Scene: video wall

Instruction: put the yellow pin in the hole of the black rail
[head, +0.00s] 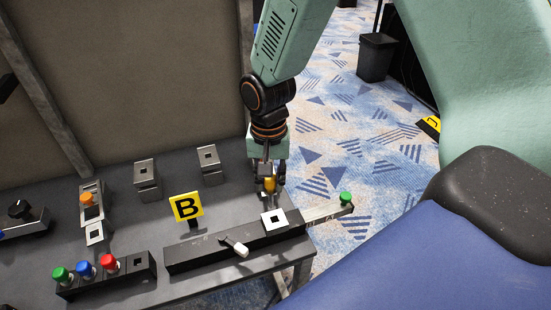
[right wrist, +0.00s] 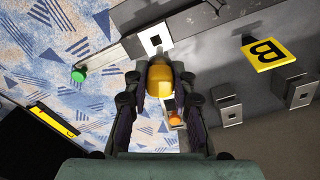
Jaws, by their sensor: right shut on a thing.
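My right gripper (head: 268,190) is shut on the yellow pin (head: 269,184), held upright over the table's right end, just behind a white plate with a square hole. In the right wrist view the yellow pin (right wrist: 160,79) sits between both fingers (right wrist: 160,85). A black rail (head: 118,282) stands at the front left of the table. It carries a green pin (head: 61,275), a blue pin (head: 84,268) and a red pin (head: 108,263). Its square hole (head: 139,262) at the right end is empty. My left gripper is in neither view.
A long dark block (head: 195,256) with a white-tipped lever (head: 238,248) lies right of the rail. The white plate (head: 273,221) and a green-knobbed bar (head: 325,211) are beside it. A yellow B sign (head: 187,207) and grey blocks (head: 147,180) stand behind.

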